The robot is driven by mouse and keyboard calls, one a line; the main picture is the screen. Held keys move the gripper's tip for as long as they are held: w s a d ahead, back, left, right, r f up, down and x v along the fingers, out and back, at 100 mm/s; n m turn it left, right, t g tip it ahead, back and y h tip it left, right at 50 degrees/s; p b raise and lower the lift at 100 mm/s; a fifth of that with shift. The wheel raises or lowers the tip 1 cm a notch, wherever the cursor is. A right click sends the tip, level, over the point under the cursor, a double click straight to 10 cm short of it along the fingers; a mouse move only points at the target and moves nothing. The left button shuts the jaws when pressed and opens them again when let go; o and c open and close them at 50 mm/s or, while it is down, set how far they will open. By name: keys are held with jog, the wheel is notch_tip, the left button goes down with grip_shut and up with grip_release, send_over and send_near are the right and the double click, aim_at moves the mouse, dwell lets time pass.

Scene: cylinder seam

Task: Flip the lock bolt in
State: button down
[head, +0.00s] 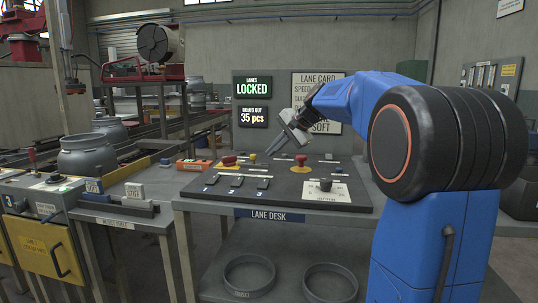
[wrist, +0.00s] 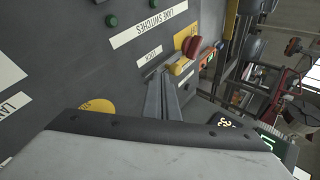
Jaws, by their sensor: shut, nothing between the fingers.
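The lane desk panel (head: 345,206) is dark and carries switches and knobs. A small yellow-orange piece (head: 241,156), which looks like the lock bolt, stands at the panel's back edge beside a red knob (head: 229,160). In the wrist view the yellow piece (wrist: 178,67) is by the LOCK label (wrist: 150,56), just past my fingertips. My gripper (head: 269,152) is shut and empty, angled down to the left above the panel's back. In the wrist view my gripper (wrist: 163,80) has its fingertips close to the yellow piece; I cannot tell whether they touch.
A second red knob (head: 301,158) stands right of my gripper. Black lane switches (head: 237,181) line the panel's front left, and a black dial (head: 326,185) sits on a white plate. An orange box (head: 193,165) is left of the panel.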

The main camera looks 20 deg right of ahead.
jog(key=v, duration=0.7)
jog(key=shift+s+d+r, duration=0.1)
dwell(0.4)
